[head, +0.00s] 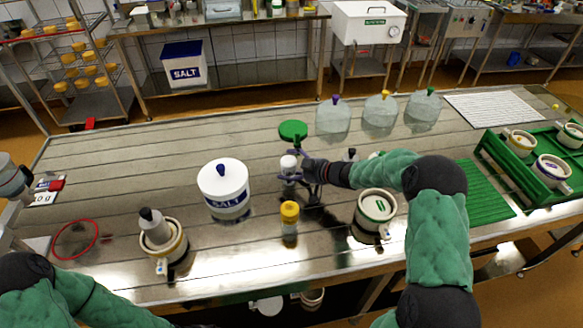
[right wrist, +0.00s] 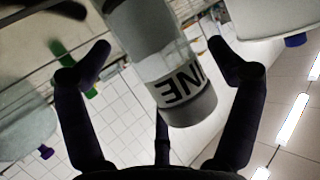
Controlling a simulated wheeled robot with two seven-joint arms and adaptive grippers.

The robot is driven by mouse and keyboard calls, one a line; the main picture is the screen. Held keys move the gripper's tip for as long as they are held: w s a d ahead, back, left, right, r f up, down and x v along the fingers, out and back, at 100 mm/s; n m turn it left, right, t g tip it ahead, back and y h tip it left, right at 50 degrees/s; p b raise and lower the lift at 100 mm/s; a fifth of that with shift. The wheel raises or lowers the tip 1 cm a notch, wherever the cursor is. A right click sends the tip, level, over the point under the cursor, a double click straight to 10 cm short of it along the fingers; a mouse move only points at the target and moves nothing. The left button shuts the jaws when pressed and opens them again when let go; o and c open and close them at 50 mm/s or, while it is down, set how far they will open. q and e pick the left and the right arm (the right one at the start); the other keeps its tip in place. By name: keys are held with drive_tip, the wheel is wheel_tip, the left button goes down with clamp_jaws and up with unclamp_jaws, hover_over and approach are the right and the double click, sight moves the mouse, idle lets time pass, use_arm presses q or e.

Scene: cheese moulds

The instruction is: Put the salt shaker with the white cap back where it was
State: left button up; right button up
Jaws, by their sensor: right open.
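The salt shaker with the white cap (head: 289,163) stands upright near the middle of the steel table. The right wrist view shows it large and upside down, with a label (right wrist: 183,90) ending in "INE". My right gripper (head: 302,168) is open, with its fingers (right wrist: 160,62) on either side of the shaker and gaps visible in the wrist view. A shaker with a yellow cap (head: 290,217) stands nearer the front edge. My left gripper is out of view; only my left sleeve shows at the bottom left.
A white SALT tub (head: 223,195) stands left of the shaker. A green disc (head: 293,131) and clear domes (head: 333,118) are behind. A red ring (head: 75,257) marks the left table.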

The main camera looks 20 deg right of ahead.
drive_tip(key=shift+r, duration=0.2)
drive_tip(key=p+v, duration=0.3)
drive_tip(key=v, duration=0.9)
drive_tip(key=shift+p, duration=0.3)
drive_tip(key=shift+a, duration=0.1)
